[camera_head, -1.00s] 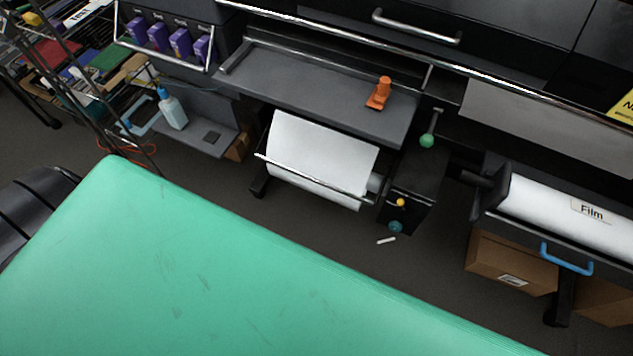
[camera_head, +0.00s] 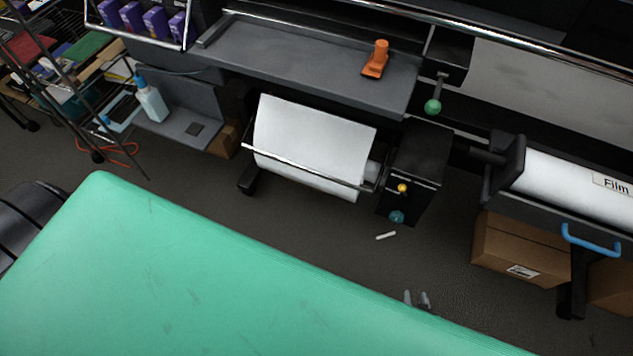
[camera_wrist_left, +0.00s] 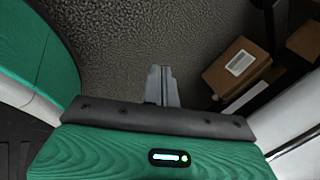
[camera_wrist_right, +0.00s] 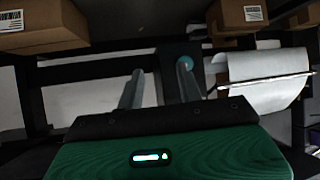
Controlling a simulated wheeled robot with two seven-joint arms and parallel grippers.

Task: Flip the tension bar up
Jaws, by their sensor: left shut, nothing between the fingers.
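The tension bar (camera_head: 300,165) is a thin silver rod lying across the front of the white film sheet (camera_head: 312,135), low under the grey platen. It also shows at the right of the right wrist view (camera_wrist_right: 268,82). My right gripper (camera_head: 417,299) just peeks over the green edge in the head view, well below and right of the bar. In the right wrist view its two fingers (camera_wrist_right: 158,92) are apart with nothing between them. My left gripper (camera_wrist_left: 161,86) shows only in the left wrist view, its fingers together and empty over the floor.
A black box with a yellow knob (camera_head: 402,188) and a teal knob (camera_head: 397,217) stands right of the sheet. A Film roll (camera_head: 580,180), blue handle (camera_head: 592,243) and cardboard box (camera_head: 520,250) are farther right. An orange lever (camera_head: 376,59) stands on the platen (camera_head: 310,60).

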